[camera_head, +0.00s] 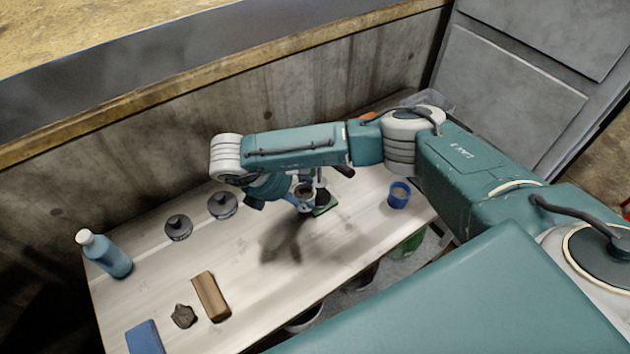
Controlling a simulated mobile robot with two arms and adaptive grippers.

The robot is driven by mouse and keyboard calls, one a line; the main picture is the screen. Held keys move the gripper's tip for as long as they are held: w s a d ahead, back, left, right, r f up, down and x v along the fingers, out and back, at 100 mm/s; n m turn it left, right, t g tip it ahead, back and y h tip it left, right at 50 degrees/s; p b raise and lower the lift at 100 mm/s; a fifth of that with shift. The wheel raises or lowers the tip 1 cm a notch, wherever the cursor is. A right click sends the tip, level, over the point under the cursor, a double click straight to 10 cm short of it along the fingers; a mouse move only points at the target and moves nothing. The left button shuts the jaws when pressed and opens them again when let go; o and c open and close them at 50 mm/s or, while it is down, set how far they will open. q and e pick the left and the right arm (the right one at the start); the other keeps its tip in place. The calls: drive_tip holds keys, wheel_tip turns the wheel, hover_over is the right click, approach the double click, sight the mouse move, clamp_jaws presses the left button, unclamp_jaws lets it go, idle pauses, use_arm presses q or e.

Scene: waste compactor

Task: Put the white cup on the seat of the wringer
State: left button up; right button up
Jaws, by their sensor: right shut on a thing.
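My right gripper (296,196) reaches over the middle of the workbench, pointing down, and is shut on a small pale cup-like thing (305,189), which looks like the white cup. The arm and fingers hide part of it, and I cannot tell whether it touches anything below. My left gripper is out of view.
The workbench (250,275) also holds a blue cup (398,195), a blue bottle (112,258), two dark round-topped items (222,205) (178,227), a brown block (211,296), a grey rock-like lump (183,316) and a blue block (146,338). A concrete wall (130,150) stands behind. The bench's centre front is clear.

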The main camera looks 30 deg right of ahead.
drive_tip(key=shift+d, duration=0.45)
drive_tip(key=d+p, duration=0.1)
drive_tip(key=d, duration=0.1)
drive_tip(key=w+d+p, duration=0.1)
drive_tip(key=d, duration=0.1)
drive_tip(key=shift+d+r, duration=0.1)
drive_tip(key=shift+d, duration=0.1)
drive_tip(key=shift+s+a+f+p, duration=0.1)
drive_tip(key=shift+f+p, duration=0.25)
drive_tip(key=shift+f, duration=0.5)
drive_tip(key=shift+a+f, duration=0.1)
drive_tip(key=shift+a, duration=0.05)
drive_tip(key=shift+f, duration=0.2)
drive_tip(key=o, duration=1.2)
drive_tip(key=shift+r, duration=0.1)
